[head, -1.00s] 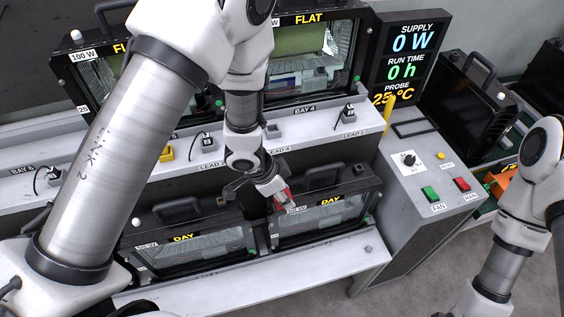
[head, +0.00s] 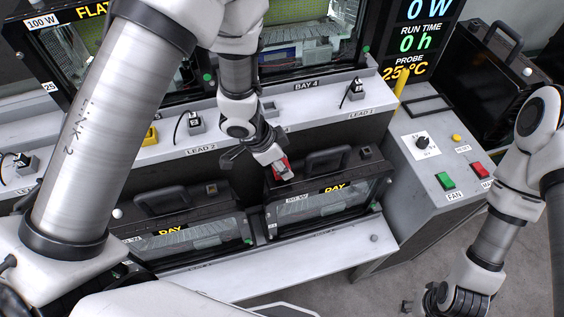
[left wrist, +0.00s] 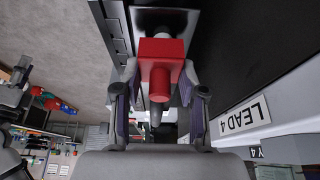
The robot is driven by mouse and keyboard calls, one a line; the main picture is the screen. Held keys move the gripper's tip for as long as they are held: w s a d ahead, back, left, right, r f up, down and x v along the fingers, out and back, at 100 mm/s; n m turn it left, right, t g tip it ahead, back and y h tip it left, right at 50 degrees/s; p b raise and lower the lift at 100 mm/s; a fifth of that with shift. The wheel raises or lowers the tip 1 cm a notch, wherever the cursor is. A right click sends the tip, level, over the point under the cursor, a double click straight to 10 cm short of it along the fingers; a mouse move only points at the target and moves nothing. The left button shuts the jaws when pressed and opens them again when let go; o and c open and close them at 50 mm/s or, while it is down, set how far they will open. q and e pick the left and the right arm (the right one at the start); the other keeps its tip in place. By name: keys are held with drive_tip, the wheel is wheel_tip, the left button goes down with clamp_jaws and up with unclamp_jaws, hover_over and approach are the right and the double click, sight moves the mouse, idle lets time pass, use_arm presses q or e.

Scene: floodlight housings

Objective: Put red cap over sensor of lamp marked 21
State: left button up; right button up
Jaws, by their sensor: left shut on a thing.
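My left gripper (head: 278,164) is shut on the red cap (head: 283,169), which also shows between the fingers in the left wrist view (left wrist: 161,52). The cap is at the top left corner of the right lower lamp (head: 328,205), which reads DAY. I cannot tell whether cap and lamp touch. Any sensor at that corner is hidden by the cap and gripper. The left lower lamp (head: 185,237), also DAY, has a small white knob (head: 118,213) at its top left corner. I cannot read a 21 on either. My right gripper (head: 430,300) is low, its jaws unclear.
Two larger lamps stand on the upper shelf (head: 310,106), behind my left arm. A control box (head: 440,150) with green and red buttons stands to the right.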

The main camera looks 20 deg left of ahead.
use_arm(q)
drive_tip(key=shift+w+f, duration=0.15)
drive_tip(key=shift+f, duration=0.45)
drive_tip(key=o, duration=1)
drive_tip(key=shift+r, duration=0.1)
drive_tip(key=shift+r, duration=0.4)
drive_tip(key=p+v, duration=0.3)
drive_tip(key=v, duration=0.9)
drive_tip(key=shift+a+r+p, duration=0.1)
drive_tip(key=shift+r+p, duration=0.05)
drive_tip(key=shift+p, duration=0.2)
